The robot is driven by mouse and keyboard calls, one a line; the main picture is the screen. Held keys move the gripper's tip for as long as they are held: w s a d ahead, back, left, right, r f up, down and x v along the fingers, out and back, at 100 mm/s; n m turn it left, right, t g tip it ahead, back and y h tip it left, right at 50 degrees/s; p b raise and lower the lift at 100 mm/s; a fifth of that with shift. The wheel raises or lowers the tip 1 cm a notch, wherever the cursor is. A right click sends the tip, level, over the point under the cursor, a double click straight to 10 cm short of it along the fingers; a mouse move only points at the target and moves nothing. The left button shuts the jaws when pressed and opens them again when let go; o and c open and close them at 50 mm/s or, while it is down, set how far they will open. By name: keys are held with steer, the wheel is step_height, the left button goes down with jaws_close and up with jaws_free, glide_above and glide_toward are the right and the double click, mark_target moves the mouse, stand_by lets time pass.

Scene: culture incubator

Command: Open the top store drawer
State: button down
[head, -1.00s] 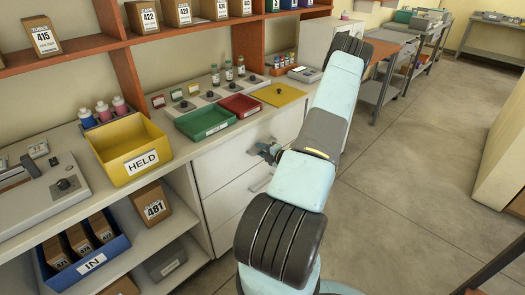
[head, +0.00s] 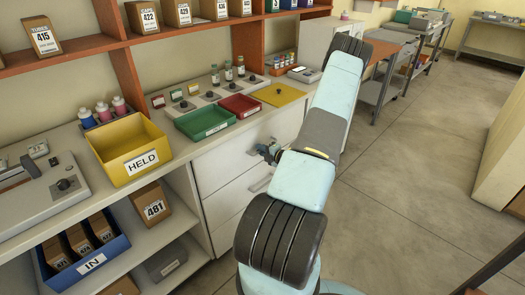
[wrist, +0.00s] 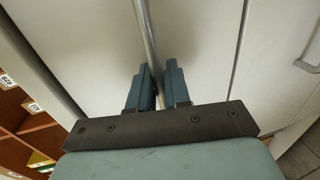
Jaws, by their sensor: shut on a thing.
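The top store drawer (head: 222,162) is a white front under the counter in the head view. It looks flush with the cabinet. My gripper (head: 268,151) is at this drawer's front. In the wrist view my gripper (wrist: 158,82) has its two blue-grey fingers on either side of a grey metal bar handle (wrist: 147,35), shut on it. The drawer's white face (wrist: 195,50) lies behind the handle. My arm and gripper hide part of the drawer front and most of its handle in the head view.
A lower white drawer (head: 228,193) sits beneath. The counter above holds a yellow HELD bin (head: 140,165), a green tray (head: 203,128), a red tray (head: 240,106) and a yellow mat (head: 279,95). Open shelves stand to the left. The grey floor (head: 420,190) to the right is clear.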

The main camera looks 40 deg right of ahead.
steer(key=shift+d, duration=0.25)
steer(key=shift+s+a, duration=0.1)
steer(key=shift+a, duration=0.05)
steer(key=f+v, duration=0.3)
steer(key=v, duration=1.5)
steer(key=s+f+v, duration=0.1)
steer(key=f+v, duration=0.3)
steer(key=v, duration=1.3)
steer(key=shift+s+f, duration=0.25)
steer(key=shift+s, duration=0.4)
steer(key=c, duration=1.3)
jaws_free()
steer(key=shift+o, duration=0.3)
steer(key=shift+d+r, duration=0.1)
steer(key=shift+d, duration=0.1)
